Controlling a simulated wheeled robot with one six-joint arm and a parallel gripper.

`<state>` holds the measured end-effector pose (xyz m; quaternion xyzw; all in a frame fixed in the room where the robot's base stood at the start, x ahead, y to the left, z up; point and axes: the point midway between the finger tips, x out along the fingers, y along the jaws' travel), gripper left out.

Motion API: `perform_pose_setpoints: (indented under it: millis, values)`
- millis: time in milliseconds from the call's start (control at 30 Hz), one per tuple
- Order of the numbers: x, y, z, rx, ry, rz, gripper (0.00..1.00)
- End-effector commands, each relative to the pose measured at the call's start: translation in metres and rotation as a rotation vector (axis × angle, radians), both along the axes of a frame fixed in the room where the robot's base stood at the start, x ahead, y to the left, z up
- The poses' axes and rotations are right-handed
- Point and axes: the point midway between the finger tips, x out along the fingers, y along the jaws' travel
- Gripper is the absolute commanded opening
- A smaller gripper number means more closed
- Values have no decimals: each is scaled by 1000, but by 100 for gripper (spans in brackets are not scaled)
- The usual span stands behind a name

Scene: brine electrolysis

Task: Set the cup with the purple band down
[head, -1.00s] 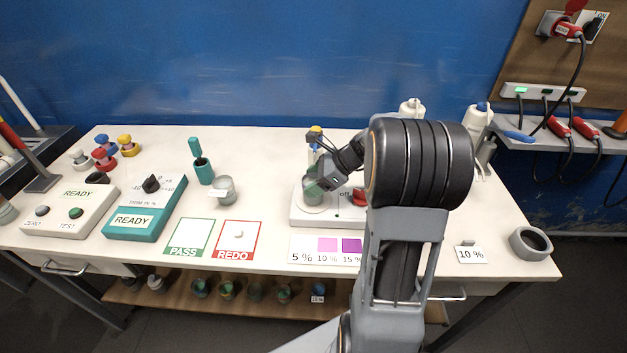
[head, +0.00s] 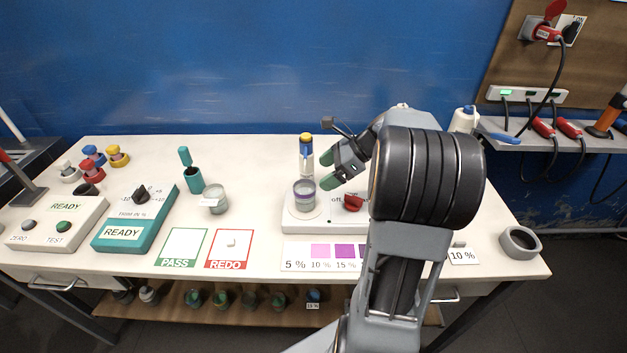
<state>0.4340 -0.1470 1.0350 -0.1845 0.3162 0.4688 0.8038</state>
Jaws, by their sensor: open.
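The cup with the purple band (head: 304,194) stands upright on the round plate of the white device (head: 303,222) at the middle of the table. My gripper (head: 333,170) is just to the right of the cup and a little above its rim, its green-tipped fingers apart and empty. I see a gap between the fingers and the cup. My own arm hides the right part of the device.
A red knob (head: 352,202) sits on the device close below my gripper. A blue-and-yellow-topped bottle (head: 306,150) stands behind the cup. Another cup (head: 214,199) stands to the left. A colour card (head: 318,255) lies in front.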

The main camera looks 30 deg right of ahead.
Motion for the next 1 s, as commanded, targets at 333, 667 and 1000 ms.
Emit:
perform_pose_setpoints:
  millis: [333, 667, 1000]
  values:
    - [-15, -9, 24, -54, -18, 64, 86]
    - [-84, 113, 1, -722, -352, 1023, 86]
    - [-130, 149, -19, -1126, -665, 1778, 86]
